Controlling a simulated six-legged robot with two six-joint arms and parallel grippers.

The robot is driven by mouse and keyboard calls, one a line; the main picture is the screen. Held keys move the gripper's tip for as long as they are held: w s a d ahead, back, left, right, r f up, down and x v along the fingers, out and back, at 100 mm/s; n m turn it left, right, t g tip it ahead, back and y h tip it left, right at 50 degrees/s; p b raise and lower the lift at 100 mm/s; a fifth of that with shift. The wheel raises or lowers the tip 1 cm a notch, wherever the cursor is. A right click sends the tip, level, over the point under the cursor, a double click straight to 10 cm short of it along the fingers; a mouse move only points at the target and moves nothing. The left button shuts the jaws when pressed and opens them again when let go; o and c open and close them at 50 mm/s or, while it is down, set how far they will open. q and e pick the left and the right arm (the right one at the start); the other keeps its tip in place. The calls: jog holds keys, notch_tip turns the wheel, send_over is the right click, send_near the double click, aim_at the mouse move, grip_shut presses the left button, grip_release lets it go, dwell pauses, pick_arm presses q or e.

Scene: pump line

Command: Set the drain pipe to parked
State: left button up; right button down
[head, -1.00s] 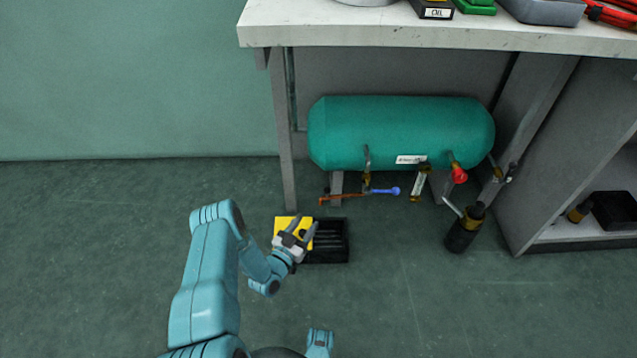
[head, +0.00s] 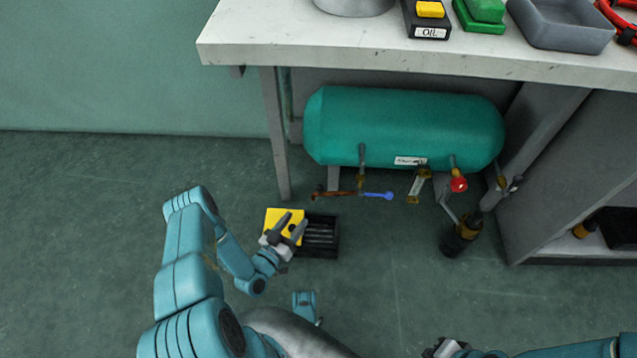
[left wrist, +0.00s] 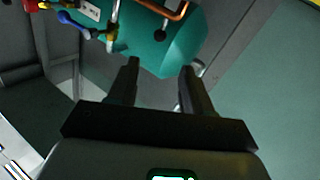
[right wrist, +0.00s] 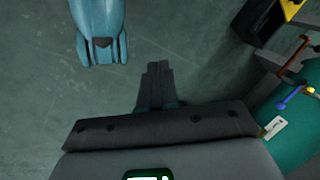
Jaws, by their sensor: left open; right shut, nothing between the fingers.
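A copper-coloured pipe (head: 333,193) and a blue lever (head: 378,195) stick out to opposite sides below a vertical fitting under the green tank (head: 400,128). The copper pipe looks like the drain pipe, though I cannot be sure. The pipe also shows in the left wrist view (left wrist: 165,9) and the right wrist view (right wrist: 298,52). My left gripper (head: 291,224) is open and empty, in front of and below the tank, apart from the pipe. My right gripper (head: 440,349) is low at the bottom edge; its fingers are together and empty in the right wrist view (right wrist: 158,70).
The bench top (head: 280,48) overhangs the tank.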

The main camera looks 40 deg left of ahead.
pick_arm(q)
jog(key=w+b, duration=0.1)
jog(key=w, duration=0.4)
jog(key=w+b, duration=0.2)
jog(key=w, duration=0.3)
jog(key=w+a+b, duration=0.1)
jog(key=w+b, duration=0.1)
jog(key=w, duration=0.3)
pick_arm(e)
jog(key=w+f+t, duration=0.1)
jog(key=w+f, duration=0.2)
jog(key=f, duration=0.2)
jog(key=shift+w+d+f+t, duration=0.3)
jog(key=shift+d+f, duration=0.05)
jog(key=shift+d, duration=0.05)
pick_arm(q)
grip_shut()
